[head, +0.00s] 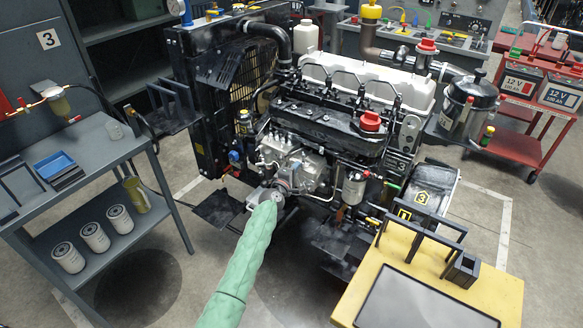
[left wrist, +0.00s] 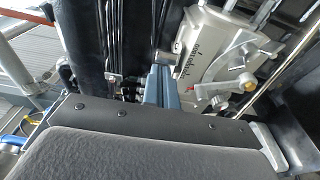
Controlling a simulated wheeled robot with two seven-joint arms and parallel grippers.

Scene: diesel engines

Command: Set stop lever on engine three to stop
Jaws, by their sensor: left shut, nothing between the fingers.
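Engine three (head: 335,125), a large diesel engine, stands in mid-picture in the head view. Its metal fuel pump (head: 290,165) is on the near side, low on the block. My left gripper (head: 272,194), at the end of a green-sleeved arm, is just in front of and below this pump. In the left wrist view the left gripper (left wrist: 158,85) is shut and empty, with its fingers beside a pale metal housing (left wrist: 215,50). A metal lever with a brass-coloured end (left wrist: 247,86) is on that housing, right of the fingers and apart from them. Its setting cannot be read. My right gripper is out of view.
A grey bench (head: 85,150) with a blue tray (head: 54,165) and white filters (head: 94,237) stands left. A yellow table (head: 500,290) with a black frame is near right. A red battery cart (head: 510,115) stands far right. A "3" sign (head: 47,39) is upper left.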

